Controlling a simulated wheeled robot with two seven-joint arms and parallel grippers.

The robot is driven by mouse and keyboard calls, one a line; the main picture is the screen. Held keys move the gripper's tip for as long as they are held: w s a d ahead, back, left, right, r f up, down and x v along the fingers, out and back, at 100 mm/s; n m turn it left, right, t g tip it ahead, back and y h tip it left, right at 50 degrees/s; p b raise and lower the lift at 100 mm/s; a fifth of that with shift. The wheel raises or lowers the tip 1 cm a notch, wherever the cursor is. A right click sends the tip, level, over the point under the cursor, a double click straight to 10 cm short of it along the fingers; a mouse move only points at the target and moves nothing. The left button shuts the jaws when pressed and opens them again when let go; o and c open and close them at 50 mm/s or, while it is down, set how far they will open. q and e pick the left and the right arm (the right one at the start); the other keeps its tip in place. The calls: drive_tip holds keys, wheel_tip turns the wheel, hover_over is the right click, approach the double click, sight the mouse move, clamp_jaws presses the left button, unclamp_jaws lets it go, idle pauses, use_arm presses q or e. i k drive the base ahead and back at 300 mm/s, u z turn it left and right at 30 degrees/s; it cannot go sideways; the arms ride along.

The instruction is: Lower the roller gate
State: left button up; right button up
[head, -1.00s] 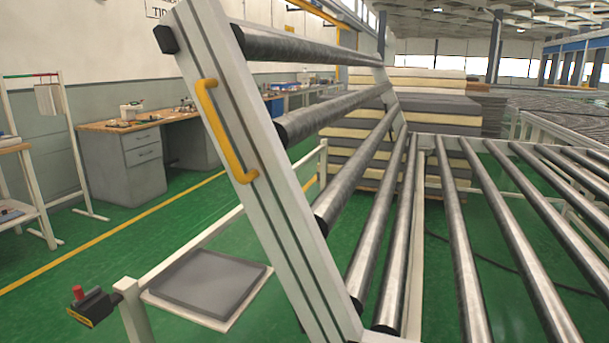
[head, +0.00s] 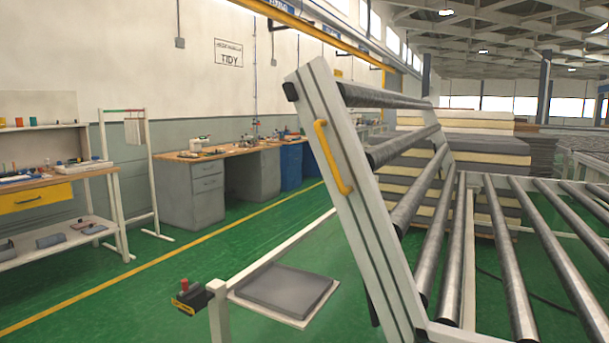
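The roller gate (head: 348,196) stands raised and tilted in the middle right of the head view. It has a pale grey side beam with a yellow handle (head: 332,158) on its near face. Several dark metal rollers (head: 398,150) run from the beam toward the back right. The beam's lower end meets the roller conveyor (head: 505,255), whose rollers lie flat on the right. Neither of my grippers shows in this view, so nothing of mine is seen touching the gate or its handle.
A post with a red-button box (head: 188,296) and a rail stand left of the gate, by a grey mat (head: 285,290) on a white board. Workbenches (head: 205,188) line the left wall. Stacked mattresses (head: 470,150) stand behind the gate. Green floor (head: 110,285) is free at left.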

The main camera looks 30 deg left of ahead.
sight(400, 298)
drive_tip(key=z, duration=0.8)
drive_tip(key=k, duration=0.15)
drive_tip(key=u, duration=1.85)
drive_tip(key=i, duration=0.85)
drive_tip(key=z, duration=0.15)
